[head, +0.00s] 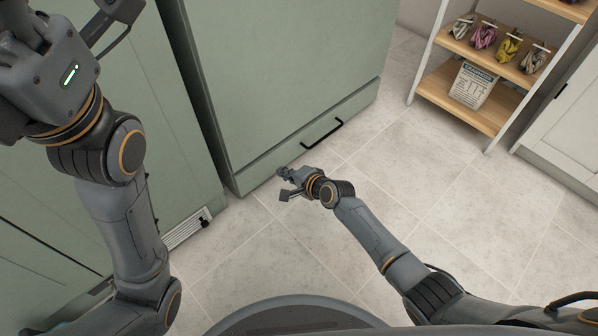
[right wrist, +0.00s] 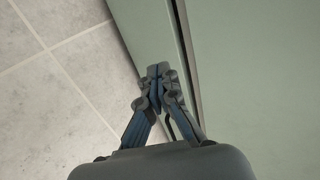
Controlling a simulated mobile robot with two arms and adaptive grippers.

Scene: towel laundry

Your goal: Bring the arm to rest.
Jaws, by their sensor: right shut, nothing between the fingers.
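My right gripper (head: 284,182) hangs low over the tiled floor in the head view, close in front of the green cabinet's base. In the right wrist view its two fingers (right wrist: 157,80) meet at the tips, with nothing between them. My left arm rises along the left side of the head view. Part of my left gripper (head: 112,28) shows at the top left; its fingertips are cut off by the frame, so its opening does not show.
A green cabinet (head: 285,70) with a low drawer and black handle (head: 322,133) stands ahead. A white-framed shelf with wooden boards (head: 490,113) holds rolled cloths and a printed sign (head: 473,86) at the upper right. The tiled floor (head: 400,180) between is clear.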

